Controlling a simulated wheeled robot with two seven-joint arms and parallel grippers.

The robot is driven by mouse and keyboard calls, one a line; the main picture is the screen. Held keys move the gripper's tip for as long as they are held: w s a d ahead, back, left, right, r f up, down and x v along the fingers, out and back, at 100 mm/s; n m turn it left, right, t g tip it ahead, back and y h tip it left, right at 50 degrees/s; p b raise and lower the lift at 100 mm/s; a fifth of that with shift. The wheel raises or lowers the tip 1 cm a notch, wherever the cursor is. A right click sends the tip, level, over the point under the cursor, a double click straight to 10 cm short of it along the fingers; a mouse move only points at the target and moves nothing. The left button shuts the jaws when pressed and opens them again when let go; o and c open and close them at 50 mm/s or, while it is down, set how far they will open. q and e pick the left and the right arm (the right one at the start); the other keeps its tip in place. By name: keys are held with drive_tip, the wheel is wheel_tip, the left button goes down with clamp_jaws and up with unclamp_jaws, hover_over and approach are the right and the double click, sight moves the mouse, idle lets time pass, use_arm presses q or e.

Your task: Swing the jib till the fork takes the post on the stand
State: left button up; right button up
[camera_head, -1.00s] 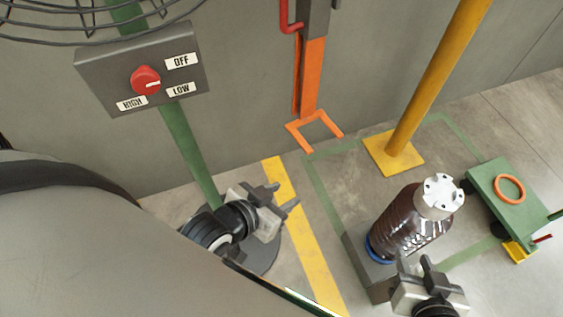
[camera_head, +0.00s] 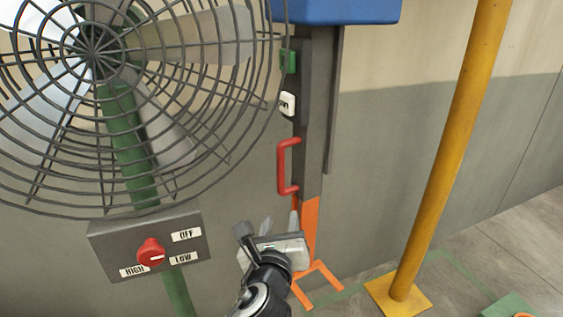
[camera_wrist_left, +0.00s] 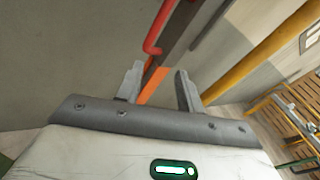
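My left gripper (camera_head: 270,229) is in front of the wall, just below and left of a red handle (camera_head: 283,168). In the left wrist view its two fingers (camera_wrist_left: 158,88) are apart, with nothing between them. The red handle also shows beyond the fingertips there (camera_wrist_left: 157,28), apart from them. The handle is fixed to a dark upright column (camera_head: 312,130) with an orange lower part (camera_head: 309,225). An orange U-shaped piece (camera_head: 322,272) lies at its foot, partly behind my wrist. I cannot make out which part is the jib, nor a post on a stand. My right gripper is out of view.
A caged fan (camera_head: 92,60) and its switch box (camera_head: 112,238) with a red knob stand at the left. A blue box (camera_head: 335,10) tops the column. A yellow pole (camera_head: 452,140) on a yellow base (camera_head: 385,300) stands at the right.

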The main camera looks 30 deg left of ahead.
sight(281, 164)
use_arm(q)
drive_tip(key=w+a+r+m, duration=0.1)
drive_tip(key=w+a, duration=0.1)
drive_tip(key=w, duration=0.3)
drive_tip(key=w+a+r+y, duration=0.1)
drive_tip(key=w+a, duration=0.2)
drive_tip(key=w, duration=0.2)
drive_tip(key=w+a+r+m, duration=0.1)
drive_tip(key=w+a, duration=0.1)
drive_tip(key=w, duration=0.3)
drive_tip(key=shift+w+a+r+m+t+y, duration=0.15)
drive_tip(key=shift+a+r+m+t+y, duration=0.15)
drive_tip(key=shift+r, duration=0.1)
clamp_jaws()
